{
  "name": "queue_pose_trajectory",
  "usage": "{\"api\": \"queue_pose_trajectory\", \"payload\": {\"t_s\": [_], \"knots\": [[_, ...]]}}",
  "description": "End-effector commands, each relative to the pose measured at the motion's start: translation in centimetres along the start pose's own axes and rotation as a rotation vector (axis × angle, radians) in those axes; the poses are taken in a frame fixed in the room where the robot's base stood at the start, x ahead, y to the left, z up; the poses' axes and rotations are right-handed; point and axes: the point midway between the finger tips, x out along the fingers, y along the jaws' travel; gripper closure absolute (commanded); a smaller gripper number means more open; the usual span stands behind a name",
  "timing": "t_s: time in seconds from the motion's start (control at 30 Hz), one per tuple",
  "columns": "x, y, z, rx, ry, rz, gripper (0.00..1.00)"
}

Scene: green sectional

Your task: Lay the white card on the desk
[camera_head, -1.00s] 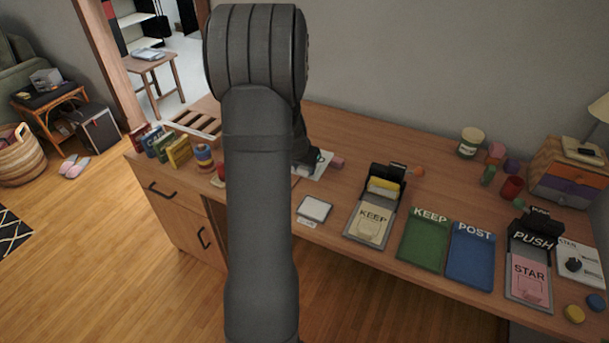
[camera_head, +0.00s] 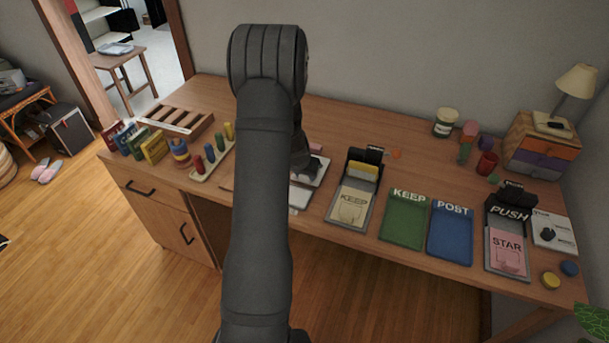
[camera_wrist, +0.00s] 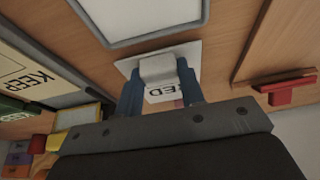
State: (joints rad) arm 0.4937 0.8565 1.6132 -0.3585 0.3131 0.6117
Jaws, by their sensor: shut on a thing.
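My gripper (camera_wrist: 160,92) has its two blue fingers shut on the pale block-shaped grip of the white card (camera_wrist: 128,66). The card's flat plate shows around the grip in the wrist view, with upside-down lettering that seems to read "RED". In the head view the white card (camera_head: 318,172) shows partly beside my dark gripper (camera_head: 302,168), over the desk (camera_head: 400,150). My arm hides the rest. I cannot tell whether the card touches the desk.
A white-topped, dark-rimmed pad (camera_head: 299,196) lies just in front of the card. A KEEP stand (camera_head: 351,205) is to the right, then green (camera_head: 405,222) and blue (camera_head: 450,232) trays. A peg board (camera_head: 212,165) is left. Bare desk lies behind.

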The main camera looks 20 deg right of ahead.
Motion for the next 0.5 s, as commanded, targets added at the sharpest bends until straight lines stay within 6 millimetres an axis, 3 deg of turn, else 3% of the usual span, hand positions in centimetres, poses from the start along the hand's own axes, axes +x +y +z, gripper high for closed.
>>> {"api": "queue_pose_trajectory", "payload": {"t_s": [0.4, 0.43, 0.5], "knots": [[0.9, -0.01, 0.38, 0.0, 0.0, 0.0, 0.86], [0.89, -0.01, 0.36, 0.0, 0.0, 0.0, 0.61], [0.86, -0.01, 0.34, 0.0, 0.001, 0.0, 0.47]]}}
